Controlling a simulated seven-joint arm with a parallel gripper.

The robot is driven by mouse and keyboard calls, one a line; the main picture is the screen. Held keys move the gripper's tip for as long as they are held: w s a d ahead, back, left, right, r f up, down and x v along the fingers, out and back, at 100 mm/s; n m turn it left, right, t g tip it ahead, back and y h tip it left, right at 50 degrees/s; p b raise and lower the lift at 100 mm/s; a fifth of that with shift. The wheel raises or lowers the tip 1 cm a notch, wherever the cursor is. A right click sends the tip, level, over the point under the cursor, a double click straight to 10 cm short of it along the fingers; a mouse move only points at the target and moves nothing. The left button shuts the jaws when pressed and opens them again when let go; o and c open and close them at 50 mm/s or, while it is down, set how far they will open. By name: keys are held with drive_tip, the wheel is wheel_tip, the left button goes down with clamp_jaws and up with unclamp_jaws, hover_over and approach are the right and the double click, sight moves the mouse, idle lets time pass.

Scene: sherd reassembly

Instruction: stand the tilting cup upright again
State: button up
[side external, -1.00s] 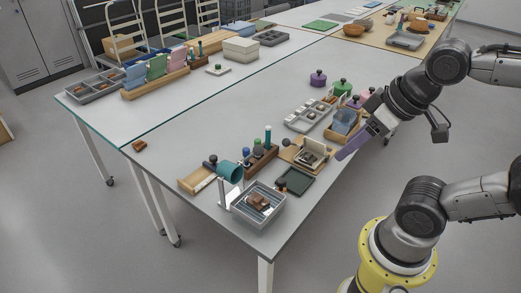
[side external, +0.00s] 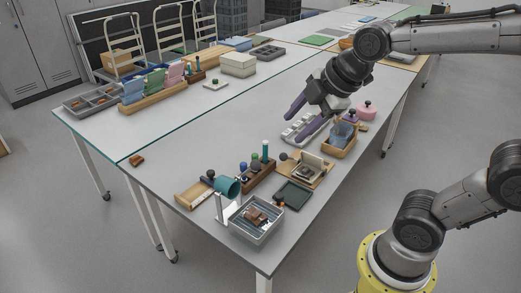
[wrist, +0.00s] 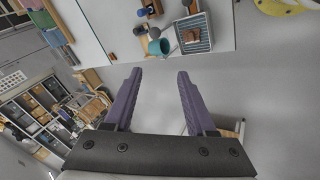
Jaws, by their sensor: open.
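The teal cup (side external: 227,186) lies tipped on its side on a white stand (side external: 221,206) near the front corner of the table. It also shows in the wrist view (wrist: 158,47), ahead of the fingertips. My gripper (side external: 294,128) has purple fingers, which are spread apart with nothing between them. It hangs above the table, well apart from the cup, up and to the right of it in the side view. What the cup rests against is too small to tell.
A grey basket (side external: 257,222) with brown pieces stands close beside the cup. A wooden rack (side external: 259,178) with several bottles is just behind it. A dark green tray (side external: 293,195) and a wooden box (side external: 341,138) lie to the right. The table's left middle is mostly clear.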

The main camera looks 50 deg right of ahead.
drive_tip(key=w+d+f+n+g, duration=0.1)
drive_tip(key=w+f+n+g, duration=0.1)
drive_tip(key=w+f+n, duration=0.6)
drive_tip(key=m+g, duration=0.1)
drive_tip(key=m, duration=0.2)
hover_over(256, 161)
drive_tip(key=s, duration=0.1)
wheel_tip(256, 161, down, 5)
drive_tip(key=shift+s+r, duration=0.1)
drive_tip(key=shift+f, duration=0.8)
drive_tip(key=shift+x, duration=2.6)
drive_tip(key=shift+w+r+g, duration=0.35)
drive_tip(key=shift+w+g, duration=0.15)
drive_tip(key=shift+w, duration=0.2)
drive_tip(key=shift+w+r+g, duration=0.4)
drive_tip(key=shift+w+g, duration=0.1)
drive_tip(key=shift+w, duration=0.2)
drive_tip(key=shift+w+f+g, duration=1.6)
drive_tip(key=shift+w+g, duration=1.2)
drive_tip(key=shift+w, duration=2)
drive_tip(key=shift+v, duration=2.8)
